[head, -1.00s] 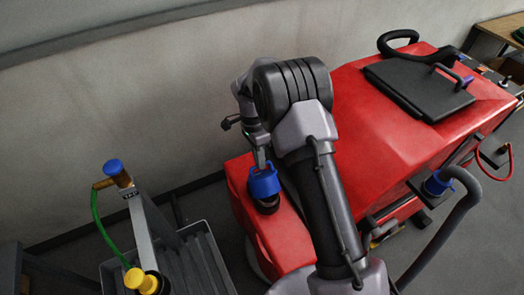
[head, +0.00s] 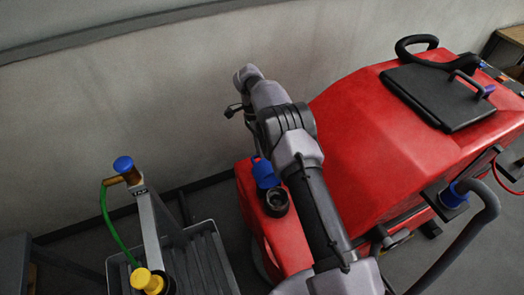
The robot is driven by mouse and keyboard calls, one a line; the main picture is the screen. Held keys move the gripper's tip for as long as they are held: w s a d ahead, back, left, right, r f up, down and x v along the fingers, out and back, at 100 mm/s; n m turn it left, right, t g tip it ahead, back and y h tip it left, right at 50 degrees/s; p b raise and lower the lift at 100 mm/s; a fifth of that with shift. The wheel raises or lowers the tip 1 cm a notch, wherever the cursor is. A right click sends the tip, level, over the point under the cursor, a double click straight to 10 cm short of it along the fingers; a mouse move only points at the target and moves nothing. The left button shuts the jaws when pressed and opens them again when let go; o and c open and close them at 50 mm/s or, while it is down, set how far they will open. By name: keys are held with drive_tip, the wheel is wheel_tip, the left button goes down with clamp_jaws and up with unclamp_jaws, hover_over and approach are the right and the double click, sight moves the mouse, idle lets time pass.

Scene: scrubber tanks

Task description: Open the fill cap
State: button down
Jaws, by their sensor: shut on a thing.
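The blue fill cap (head: 265,173) stands tilted off the black filler neck (head: 276,203), up and to the left of it in the picture. The neck is on the lower front of the red scrubber (head: 345,135), and its dark round opening shows. My gripper (head: 259,157) is shut on the blue cap, with its fingers mostly hidden behind the cap and my arm. I cannot tell whether the cap still touches the neck's rim or is joined to it.
The wall is close behind. A black lid (head: 440,95) lies on the scrubber's top.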

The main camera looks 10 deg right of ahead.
drive_tip(key=shift+w, duration=0.1)
idle(0.3)
drive_tip(key=c, duration=1.5)
unclamp_jaws()
drive_tip(key=shift+a, duration=0.1)
drive_tip(key=shift+r, duration=0.1)
drive_tip(key=s+r, duration=0.1)
drive_tip(key=s, duration=0.4)
drive_tip(key=s+d+r+p, duration=0.1)
drive_tip(key=s+r, duration=0.1)
drive_tip(key=s, duration=0.3)
drive_tip(key=s+d+r, duration=0.1)
drive_tip(key=s+r, duration=0.1)
drive_tip(key=s, duration=0.4)
drive_tip(key=shift+d+p, duration=0.15)
drive_tip(key=shift+p, duration=0.15)
